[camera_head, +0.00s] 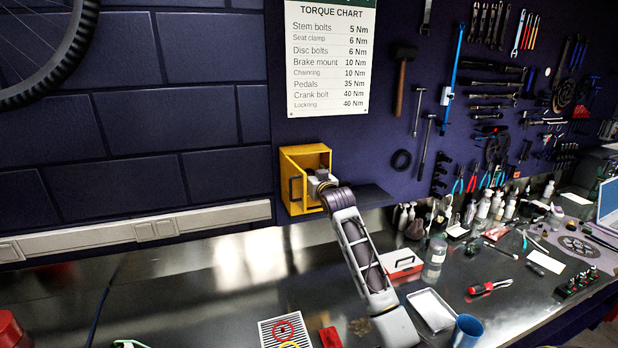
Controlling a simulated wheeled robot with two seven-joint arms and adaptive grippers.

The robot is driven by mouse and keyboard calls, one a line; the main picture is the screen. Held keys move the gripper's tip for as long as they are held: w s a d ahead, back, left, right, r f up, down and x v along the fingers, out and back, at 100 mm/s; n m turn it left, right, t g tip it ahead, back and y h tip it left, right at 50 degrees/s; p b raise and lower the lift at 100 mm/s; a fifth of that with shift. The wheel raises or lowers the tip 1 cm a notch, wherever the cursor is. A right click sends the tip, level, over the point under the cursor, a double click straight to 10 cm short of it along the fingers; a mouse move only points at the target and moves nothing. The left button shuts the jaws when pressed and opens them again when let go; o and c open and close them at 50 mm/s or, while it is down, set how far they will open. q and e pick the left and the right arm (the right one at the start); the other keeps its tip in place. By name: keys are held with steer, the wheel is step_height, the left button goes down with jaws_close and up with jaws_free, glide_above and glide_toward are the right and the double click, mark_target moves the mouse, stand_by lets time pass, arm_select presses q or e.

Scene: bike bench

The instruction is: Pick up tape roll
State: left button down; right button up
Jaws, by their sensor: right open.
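No tape roll shows clearly. My right arm reaches up from the bottom to a yellow open-fronted box (292,158) on the wall. My right gripper (313,184) is at the opening of this box, with its jaws open. Its fingertips and much of the box's inside are hard to make out, so anything between them is hidden. My left gripper is not in view.
A dark shelf (372,196) juts out beside the yellow box. On the metal bench stand a red and white box (404,265), a clear jar (435,250), a metal tray (432,308) and a blue cup (467,331). The bench's left part is mostly clear.

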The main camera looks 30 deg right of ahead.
steer(key=shift+c, duration=0.5)
steer(key=c, duration=0.8)
steer(key=shift+r, duration=0.15)
steer(key=shift+r+b, duration=0.75)
steer(key=shift+r, duration=0.85)
steer(key=f+b+v, duration=0.1)
steer(key=b+v, duration=0.3)
steer(key=v, duration=1.4)
steer(key=shift+d, duration=0.15)
